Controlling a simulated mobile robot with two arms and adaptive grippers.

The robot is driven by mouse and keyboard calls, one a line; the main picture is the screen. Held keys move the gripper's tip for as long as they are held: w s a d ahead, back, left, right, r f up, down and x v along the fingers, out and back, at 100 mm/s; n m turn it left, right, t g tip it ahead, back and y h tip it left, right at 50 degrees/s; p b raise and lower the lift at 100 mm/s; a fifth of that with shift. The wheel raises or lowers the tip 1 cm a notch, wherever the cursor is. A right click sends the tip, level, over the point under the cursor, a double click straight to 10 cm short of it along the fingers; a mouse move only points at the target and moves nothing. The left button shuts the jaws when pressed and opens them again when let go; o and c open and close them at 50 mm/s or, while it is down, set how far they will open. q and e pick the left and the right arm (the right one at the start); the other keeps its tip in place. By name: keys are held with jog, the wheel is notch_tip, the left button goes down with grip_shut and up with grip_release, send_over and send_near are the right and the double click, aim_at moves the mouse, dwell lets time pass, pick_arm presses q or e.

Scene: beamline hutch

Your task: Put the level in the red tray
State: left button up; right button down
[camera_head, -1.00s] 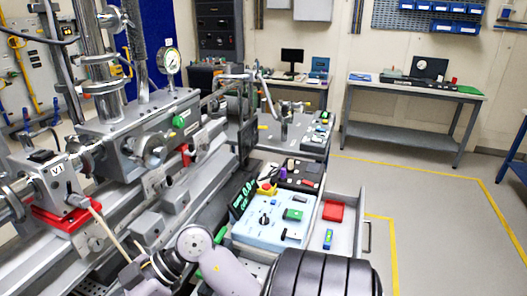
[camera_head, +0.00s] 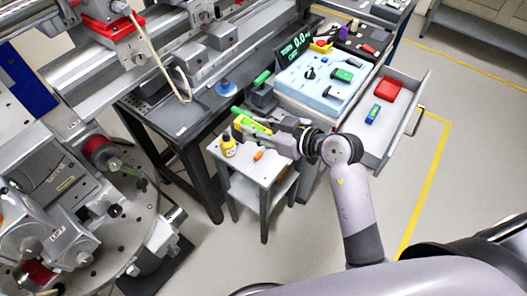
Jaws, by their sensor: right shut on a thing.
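My right gripper (camera_head: 270,126) is over the small grey side table, shut on a yellow-green bar that looks like the level (camera_head: 252,122). The fingers hide part of the bar. The red tray (camera_head: 389,88) lies in the open drawer, to the right of the gripper and farther back. The tray looks empty, but it is small in view. My left gripper is not in view.
The side table (camera_head: 243,170) carries a yellow bottle (camera_head: 228,147) and an orange item (camera_head: 258,155). A blue-green item (camera_head: 373,114) lies in the open drawer (camera_head: 405,120) near the tray. A lathe fills the upper left.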

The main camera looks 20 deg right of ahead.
jog(key=b, duration=0.3)
send_over(259, 173)
notch_tip(259, 173, down, 13)
jog(key=shift+s, duration=0.1)
notch_tip(259, 173, down, 5)
jog(key=shift+f+b, duration=0.1)
jog(key=shift+b, duration=0.9)
jog(key=c, duration=1.3)
grip_release()
jog(key=shift+f, duration=0.1)
